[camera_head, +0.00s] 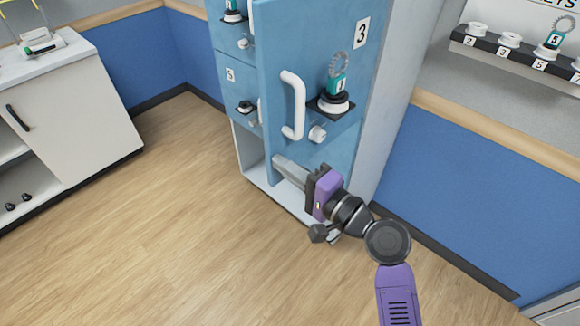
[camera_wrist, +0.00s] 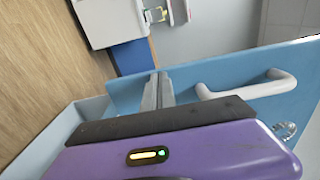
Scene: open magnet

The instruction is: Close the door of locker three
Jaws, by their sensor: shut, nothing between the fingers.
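The door of locker three (camera_head: 310,60) is a tall blue panel with a "3" label and a white handle (camera_head: 293,105). It stands ajar, its left edge out in front of the locker body; how wide the gap is I cannot tell. My purple gripper (camera_head: 280,163) is shut and empty, its grey fingers at the door's lower left, below the handle. In the wrist view the fingers (camera_wrist: 158,90) are beside the blue door (camera_wrist: 200,77), with the handle (camera_wrist: 250,89) to their right. Whether they touch the door is unclear.
A black mount with a teal tagged padlock (camera_head: 337,85) and a round knob (camera_head: 317,133) stick out from the door. Locker five (camera_head: 231,95) is to the left. A white cabinet (camera_head: 80,120) stands far left. Open wooden floor (camera_head: 150,240) lies in front.

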